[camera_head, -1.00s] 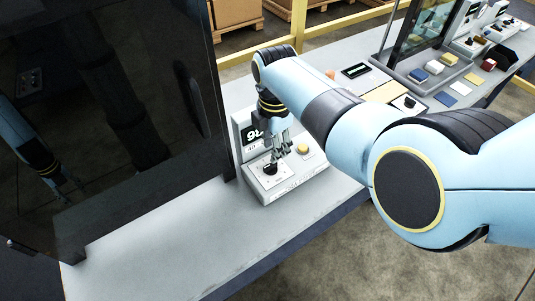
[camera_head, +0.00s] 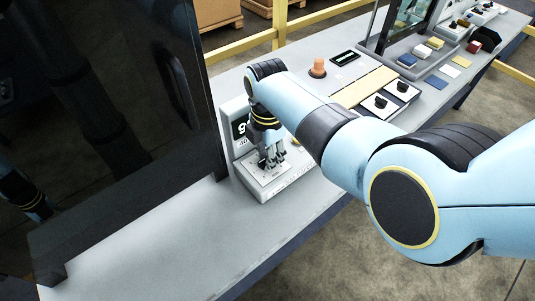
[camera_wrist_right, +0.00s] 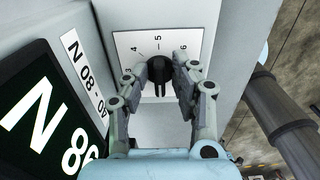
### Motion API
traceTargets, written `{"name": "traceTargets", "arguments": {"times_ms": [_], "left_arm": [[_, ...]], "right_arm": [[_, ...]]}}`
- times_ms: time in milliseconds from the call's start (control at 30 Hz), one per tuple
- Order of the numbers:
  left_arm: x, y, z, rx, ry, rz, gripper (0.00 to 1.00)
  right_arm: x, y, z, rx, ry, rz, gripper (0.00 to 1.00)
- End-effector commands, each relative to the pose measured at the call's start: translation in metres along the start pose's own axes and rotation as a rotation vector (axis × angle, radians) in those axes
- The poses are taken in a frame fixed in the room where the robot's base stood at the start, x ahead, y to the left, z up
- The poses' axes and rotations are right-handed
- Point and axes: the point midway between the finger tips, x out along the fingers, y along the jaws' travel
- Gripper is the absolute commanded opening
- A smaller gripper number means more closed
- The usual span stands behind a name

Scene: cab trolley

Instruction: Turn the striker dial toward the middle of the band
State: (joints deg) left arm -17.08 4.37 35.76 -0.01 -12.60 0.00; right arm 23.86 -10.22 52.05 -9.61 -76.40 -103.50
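The tester (camera_head: 262,186) is a light grey box with a dark display (camera_head: 240,128) on its upright back. In the right wrist view the striker dial (camera_wrist_right: 158,70) is a black knob on a white plate with a scale numbered about 3 to 6. The display (camera_wrist_right: 40,115) shows large white characters including N, partly cut off; the label (camera_wrist_right: 85,72) beside it reads 40 - 80 N. My right gripper (camera_wrist_right: 155,78) is open, its fingers on either side of the dial; I cannot tell whether they touch it. In the head view the gripper (camera_head: 270,158) hides the dial. My left gripper is not in view.
A large dark glossy panel (camera_head: 110,120) stands left of the tester and carries reflections. Bare bench top (camera_head: 180,235) lies in front. Behind my right arm are an orange knob (camera_head: 318,68), a yellow strip (camera_head: 365,87), two black-knobbed plates and several small blocks.

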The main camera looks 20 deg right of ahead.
Motion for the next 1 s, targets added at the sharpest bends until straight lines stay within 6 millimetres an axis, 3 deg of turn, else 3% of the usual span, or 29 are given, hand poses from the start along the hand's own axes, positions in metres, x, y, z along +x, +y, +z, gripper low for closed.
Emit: {"name": "traceTargets", "arguments": {"times_ms": [200,667,1000], "left_arm": [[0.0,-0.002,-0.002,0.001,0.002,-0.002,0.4],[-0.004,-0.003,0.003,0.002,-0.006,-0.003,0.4],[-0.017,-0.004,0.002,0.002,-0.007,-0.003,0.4]], "right_arm": [[0.0,0.0,0.0,0.0,0.0,0.0,0.0],[-0.001,0.0,0.0,0.054,0.001,-0.001,0.0],[-0.002,-0.001,-0.001,0.296,0.001,0.0,0.0]]}}
